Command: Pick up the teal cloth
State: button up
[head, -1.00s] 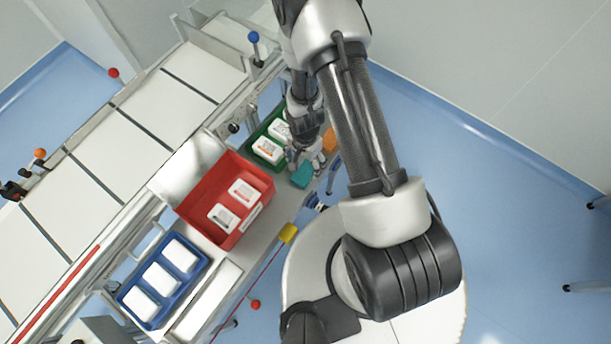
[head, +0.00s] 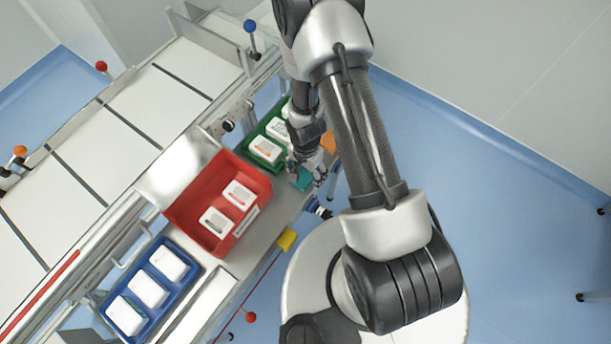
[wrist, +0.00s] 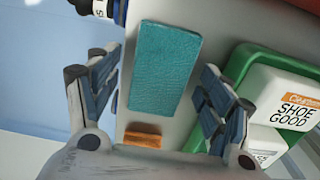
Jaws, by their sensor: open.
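The teal cloth (wrist: 165,68) is a flat, textured rectangle lying on the grey shelf. In the wrist view it lies between the two spread fingers of my gripper (wrist: 158,98), and neither finger touches it. In the head view the cloth (head: 303,181) shows just below my gripper (head: 308,172), partly hidden by it. My gripper is open and empty over the cloth. Its height above the shelf is hard to judge.
A green tray (wrist: 236,66) with white labelled packs stands close beside the right finger. An orange block (wrist: 143,138) lies near the cloth's end. A red bin (head: 258,181) and a blue tray (head: 192,288) with packs stand farther along. The shelf edge is close to the cloth.

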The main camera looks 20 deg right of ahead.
aim_at(306, 172)
jog(key=shift+c, duration=0.4)
jog(key=c, duration=0.9)
jog(key=shift+r, duration=0.1)
jog(key=shift+r+p, duration=7.95)
jog(key=shift+r, duration=2)
